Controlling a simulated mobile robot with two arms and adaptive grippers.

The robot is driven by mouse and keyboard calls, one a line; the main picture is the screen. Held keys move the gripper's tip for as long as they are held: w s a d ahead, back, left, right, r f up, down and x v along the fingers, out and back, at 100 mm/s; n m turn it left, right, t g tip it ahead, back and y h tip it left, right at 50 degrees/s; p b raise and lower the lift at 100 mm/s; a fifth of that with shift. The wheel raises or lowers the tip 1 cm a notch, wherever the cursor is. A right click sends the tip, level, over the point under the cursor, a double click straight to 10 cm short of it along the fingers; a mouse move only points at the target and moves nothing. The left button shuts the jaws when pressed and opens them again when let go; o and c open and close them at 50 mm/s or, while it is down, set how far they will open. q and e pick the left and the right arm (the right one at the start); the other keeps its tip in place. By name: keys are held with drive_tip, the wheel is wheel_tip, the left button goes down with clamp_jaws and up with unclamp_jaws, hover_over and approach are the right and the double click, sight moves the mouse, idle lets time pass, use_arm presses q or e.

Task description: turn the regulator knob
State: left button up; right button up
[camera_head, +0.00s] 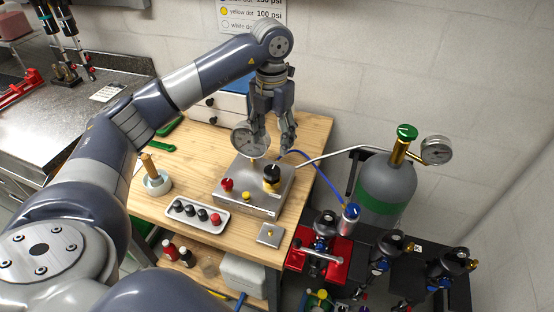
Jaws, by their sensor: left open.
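A metal box (250,200) stands on the wooden bench. On its top right is a black knob (272,172) on a gold-coloured base, which I take for the regulator knob. My left gripper (275,149) points down with open, empty fingers. It appears just above and behind the black knob, apart from it. My right gripper is not in view.
A gas cylinder (384,185) with a green knob (407,132) and gauge stands at the right, joined to the box by hoses. A tray (198,229) of small knobs and a square plate (270,235) lie in front. Shock absorbers in stands fill the lower right.

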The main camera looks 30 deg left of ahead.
use_arm(q)
drive_tip(key=p, duration=0.2)
hover_over(272, 169)
drive_tip(key=f, duration=0.5)
drive_tip(key=shift+s+f, duration=0.25)
drive_tip(key=shift+f, duration=0.1)
drive_tip(key=f, duration=0.2)
drive_tip(key=f+p, duration=0.1)
drive_tip(key=f, duration=0.1)
drive_tip(key=shift+w, duration=0.2)
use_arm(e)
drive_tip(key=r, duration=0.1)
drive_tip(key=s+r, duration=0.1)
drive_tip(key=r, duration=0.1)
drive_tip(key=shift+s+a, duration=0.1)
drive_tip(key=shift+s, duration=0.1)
use_arm(q)
drive_tip(key=c, duration=1)
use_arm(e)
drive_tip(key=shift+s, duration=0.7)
